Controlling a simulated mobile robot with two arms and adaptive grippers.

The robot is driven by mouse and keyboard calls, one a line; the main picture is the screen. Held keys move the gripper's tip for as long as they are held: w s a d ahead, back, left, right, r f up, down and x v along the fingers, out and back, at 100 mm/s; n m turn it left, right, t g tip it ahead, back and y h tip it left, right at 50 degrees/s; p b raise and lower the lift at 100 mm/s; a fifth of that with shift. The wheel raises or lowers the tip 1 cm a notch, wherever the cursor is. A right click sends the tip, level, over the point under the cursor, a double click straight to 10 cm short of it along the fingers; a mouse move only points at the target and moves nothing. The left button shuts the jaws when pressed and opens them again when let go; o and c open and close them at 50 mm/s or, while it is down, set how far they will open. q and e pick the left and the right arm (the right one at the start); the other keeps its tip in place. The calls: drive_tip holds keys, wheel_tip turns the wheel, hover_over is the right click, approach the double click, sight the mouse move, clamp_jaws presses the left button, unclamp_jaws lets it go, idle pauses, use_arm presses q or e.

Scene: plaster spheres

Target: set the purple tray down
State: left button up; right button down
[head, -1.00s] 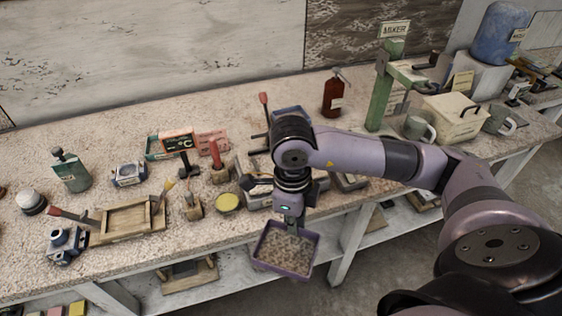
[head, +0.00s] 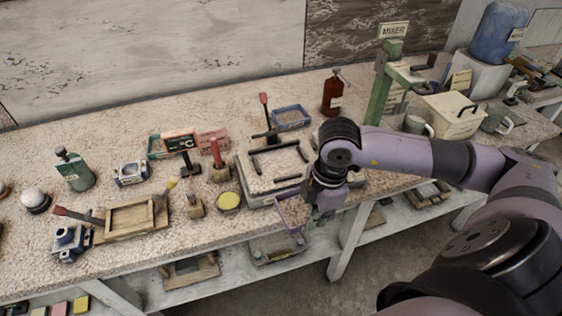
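The purple tray (head: 284,216) shows at the worktable's front edge, in front of the grey framed slab. Only its left part shows, as a purple rim around a pale inside; my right gripper and wrist cover the rest. It looks tilted, and I cannot tell whether it touches the table or what it holds. My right gripper (head: 309,218) is at the tray's right side and appears shut on it, though its fingertips are mostly hidden. My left gripper is not in view.
The grey framed slab (head: 255,191) lies just behind, with a blue tray (head: 291,117) beyond it. A yellow-topped tin (head: 228,201) and a wooden frame (head: 131,219) stand left. A lower shelf holds another tray (head: 277,257). Bare tabletop (head: 215,245) lies along the front left.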

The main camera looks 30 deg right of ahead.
drive_tip(key=shift+w+d+r+m, duration=0.1)
drive_tip(key=shift+w+m, duration=0.1)
drive_tip(key=shift+m, duration=0.1)
drive_tip(key=p, duration=0.4)
hover_over(287, 176)
drive_tip(key=s, duration=0.2)
drive_tip(key=shift+s, duration=0.15)
drive_tip(key=w, duration=0.1)
drive_tip(key=w+p, duration=0.1)
drive_tip(key=w, duration=0.1)
drive_tip(key=shift+w+d, duration=0.15)
drive_tip(key=shift+d, duration=0.2)
drive_tip(key=shift+f+p, duration=0.55)
drive_tip(key=shift+f, duration=0.3)
drive_tip(key=shift+s, duration=0.2)
